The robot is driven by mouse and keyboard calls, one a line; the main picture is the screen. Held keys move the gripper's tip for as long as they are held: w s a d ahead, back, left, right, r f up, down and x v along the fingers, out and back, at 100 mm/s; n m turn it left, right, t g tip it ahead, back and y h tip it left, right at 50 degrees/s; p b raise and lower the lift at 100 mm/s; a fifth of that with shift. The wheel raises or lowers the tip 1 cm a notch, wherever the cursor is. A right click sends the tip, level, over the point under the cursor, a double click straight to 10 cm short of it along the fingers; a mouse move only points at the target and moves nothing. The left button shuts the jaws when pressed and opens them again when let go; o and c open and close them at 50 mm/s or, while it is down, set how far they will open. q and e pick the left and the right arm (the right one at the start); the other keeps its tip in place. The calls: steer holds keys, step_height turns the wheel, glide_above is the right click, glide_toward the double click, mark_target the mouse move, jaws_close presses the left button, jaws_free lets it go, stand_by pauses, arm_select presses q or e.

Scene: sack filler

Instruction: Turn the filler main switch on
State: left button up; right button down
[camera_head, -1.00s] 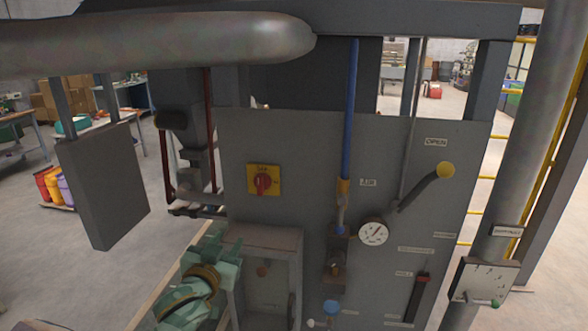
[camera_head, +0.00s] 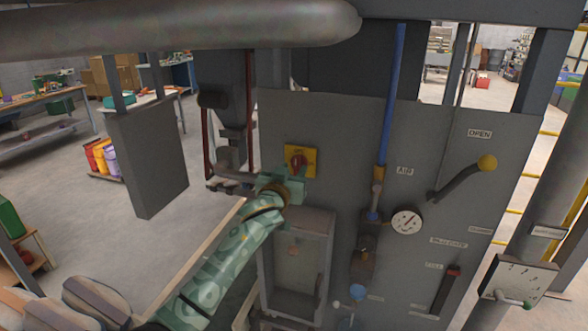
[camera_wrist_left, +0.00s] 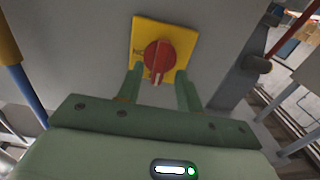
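The main switch is a red rotary knob (camera_head: 298,162) on a yellow plate (camera_head: 311,162), fixed to the grey panel. In the left wrist view the red knob (camera_wrist_left: 160,60) sits on its yellow plate (camera_wrist_left: 143,32), with its pale mark pointing down in that picture. My left gripper (camera_head: 290,178) is just in front of and below the knob in the head view. In the left wrist view its green fingers (camera_wrist_left: 158,82) are open, one on each side of the knob's near end. I cannot tell whether they touch it. My right gripper is not in view.
The grey panel (camera_head: 345,150) also bears a blue pipe (camera_head: 392,80), a round gauge (camera_head: 407,222) and a lever with a yellow ball (camera_head: 487,163). An open grey box (camera_head: 310,220) is below the switch. A grey cabinet (camera_head: 150,160) hangs at the left.

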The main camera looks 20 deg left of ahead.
arm_select(q)
steer(key=shift+w+d, duration=0.1)
steer(key=shift+w, duration=0.6)
jaws_close()
